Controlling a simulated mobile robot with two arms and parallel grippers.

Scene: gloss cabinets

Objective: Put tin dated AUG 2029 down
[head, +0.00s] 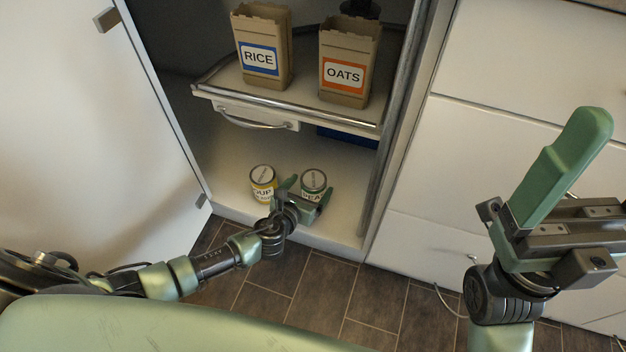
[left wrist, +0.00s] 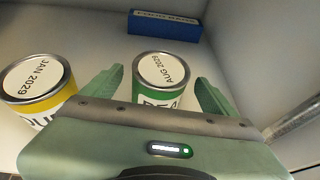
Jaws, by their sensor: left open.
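The tin dated AUG 2029 (left wrist: 166,68) has a green label and stands upright on the cabinet floor. It also shows in the head view (head: 313,181), its label partly hidden by my gripper. My left gripper (head: 307,193) is open, with one finger on each side of this tin; I see gaps beside it in the left wrist view. A yellow-labelled soup tin dated JAN 2029 (left wrist: 38,77) stands just left of the left finger. My right gripper (head: 562,165) is raised at the right, away from the tins; its finger spacing is unclear.
A pull-out shelf (head: 225,88) above holds the RICE box (head: 262,45) and the OATS box (head: 346,62). A blue box (left wrist: 164,22) lies behind the tins. The open door (head: 85,120) bounds the left. Cabinet floor to the right is clear.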

